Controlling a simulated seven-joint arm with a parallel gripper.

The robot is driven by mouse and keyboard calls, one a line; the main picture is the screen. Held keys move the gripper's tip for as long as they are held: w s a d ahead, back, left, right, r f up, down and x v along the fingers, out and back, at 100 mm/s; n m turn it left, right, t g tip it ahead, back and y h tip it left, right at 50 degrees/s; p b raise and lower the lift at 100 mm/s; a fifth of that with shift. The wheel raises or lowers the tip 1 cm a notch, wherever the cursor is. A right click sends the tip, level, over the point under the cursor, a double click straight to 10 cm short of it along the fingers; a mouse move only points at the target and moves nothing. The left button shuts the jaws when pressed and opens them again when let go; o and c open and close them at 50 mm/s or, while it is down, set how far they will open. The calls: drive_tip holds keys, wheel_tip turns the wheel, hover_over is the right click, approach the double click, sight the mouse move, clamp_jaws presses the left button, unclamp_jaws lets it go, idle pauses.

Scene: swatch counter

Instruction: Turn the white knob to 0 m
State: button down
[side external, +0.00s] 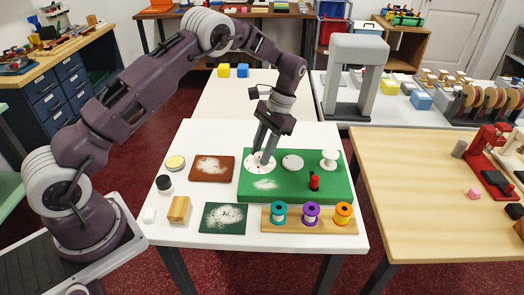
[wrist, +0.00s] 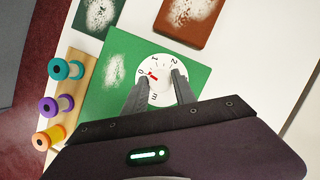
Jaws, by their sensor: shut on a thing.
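The white dial (side external: 256,167) lies on the green board (side external: 340,190); the wrist view shows it too (wrist: 153,101), with the marks 0, 1, 2 and m around its face. A short red pointer (wrist: 152,75) near its middle points up-left, close to the 0. My gripper (side external: 263,158) reaches down onto the dial, its fingers (wrist: 160,77) on either side of the middle. It is shut on the white knob, which is hard to tell from the white face and partly hidden by the fingers.
Thread spools (side external: 311,213) stand in front. Brown (side external: 212,168) and green (side external: 222,218) swatches and a wooden block (side external: 179,209) lie left.

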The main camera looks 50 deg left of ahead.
drive_tip(key=shift+n+h, duration=0.3)
drive_tip(key=shift+n, duration=0.5)
drive_tip(key=c, duration=1)
unclamp_jaws()
drive_tip(key=v, duration=0.7)
drive_tip(key=shift+r, duration=0.1)
